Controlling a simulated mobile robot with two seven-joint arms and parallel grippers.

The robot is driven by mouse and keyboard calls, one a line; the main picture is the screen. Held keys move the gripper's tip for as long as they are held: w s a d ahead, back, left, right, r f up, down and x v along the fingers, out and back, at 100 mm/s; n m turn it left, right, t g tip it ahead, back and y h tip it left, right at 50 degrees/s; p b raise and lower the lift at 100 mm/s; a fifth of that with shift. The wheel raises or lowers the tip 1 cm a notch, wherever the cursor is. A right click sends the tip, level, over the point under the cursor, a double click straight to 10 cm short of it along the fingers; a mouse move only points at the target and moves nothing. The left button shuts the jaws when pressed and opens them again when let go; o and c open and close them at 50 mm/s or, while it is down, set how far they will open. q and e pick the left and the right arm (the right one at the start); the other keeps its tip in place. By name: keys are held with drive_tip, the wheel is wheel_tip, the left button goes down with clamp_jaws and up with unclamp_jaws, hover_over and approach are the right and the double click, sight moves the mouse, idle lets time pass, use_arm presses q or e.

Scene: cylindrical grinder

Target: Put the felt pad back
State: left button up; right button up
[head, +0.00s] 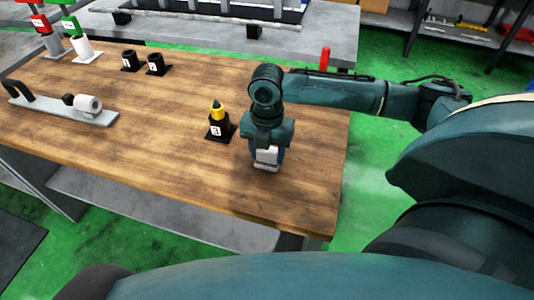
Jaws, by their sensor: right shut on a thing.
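My right gripper (267,152) points down over the front right part of the wooden table. It is shut on a small pale grey-white piece, which looks like the felt pad (266,167). The gripper hides most of the pad, and I cannot tell whether the pad touches the table. A black holder (217,132) with a white number label stands just left of the gripper, with a yellow-tipped black item (217,112) upright in it. Two more black labelled holders, one (129,61) left of the other (155,64), stand at the back left. My left gripper is out of view.
The wooden table (130,125) is clear in its middle and front. Red-topped and green-topped bottles stand at the far left corner. A grey machine bed (230,38) runs behind the table.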

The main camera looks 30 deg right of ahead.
drive_tip(key=shift+f, duration=0.6)
drive_tip(key=o, duration=0.9)
drive_tip(key=shift+f, duration=0.1)
drive_tip(key=shift+o, duration=0.2)
wheel_tip(320, 180, up, 12)
